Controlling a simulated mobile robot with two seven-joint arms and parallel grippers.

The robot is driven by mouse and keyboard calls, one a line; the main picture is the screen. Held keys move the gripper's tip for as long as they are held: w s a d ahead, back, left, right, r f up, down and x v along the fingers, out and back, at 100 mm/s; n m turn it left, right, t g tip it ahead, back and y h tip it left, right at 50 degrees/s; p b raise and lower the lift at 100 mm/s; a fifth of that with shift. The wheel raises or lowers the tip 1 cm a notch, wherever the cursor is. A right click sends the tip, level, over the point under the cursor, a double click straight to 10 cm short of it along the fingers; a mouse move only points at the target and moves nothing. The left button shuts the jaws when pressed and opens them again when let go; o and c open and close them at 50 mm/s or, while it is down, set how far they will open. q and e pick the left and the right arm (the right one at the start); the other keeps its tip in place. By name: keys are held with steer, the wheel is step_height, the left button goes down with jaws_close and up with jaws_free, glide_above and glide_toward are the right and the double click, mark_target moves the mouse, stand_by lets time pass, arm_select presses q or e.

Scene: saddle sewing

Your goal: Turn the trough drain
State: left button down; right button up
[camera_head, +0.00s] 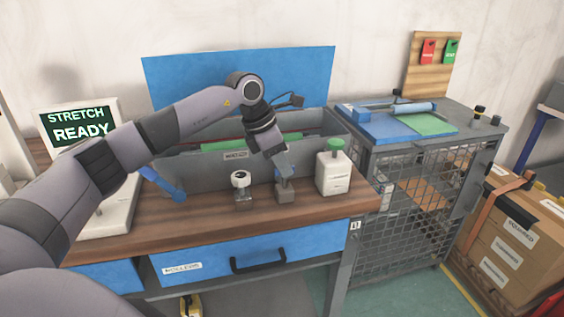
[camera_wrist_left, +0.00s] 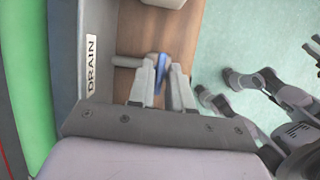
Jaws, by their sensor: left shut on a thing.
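The grey trough (camera_head: 205,173) stands on the wooden bench, with a green strip inside it. Its DRAIN label (camera_wrist_left: 91,65) shows in the left wrist view, beside a short grey drain pipe (camera_wrist_left: 126,61). The blue drain handle (camera_wrist_left: 160,68) sits at the pipe's end, between the fingers of my left gripper (camera_wrist_left: 162,88). My left gripper (camera_head: 284,173) is shut on this handle at the trough's front, and its fingers hide part of it in the head view. A small grey block (camera_head: 285,196) lies just below it.
A glass jar with a white top (camera_head: 240,188) stands close left of the gripper. A white bottle with a green cap (camera_head: 333,172) stands close right. A blue-handled tool (camera_head: 166,188) and the display (camera_head: 80,128) reading STRETCH READY are further left.

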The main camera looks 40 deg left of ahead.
arm_select(q)
steer(key=c, duration=1.1)
jaws_free()
steer(key=v, duration=0.7)
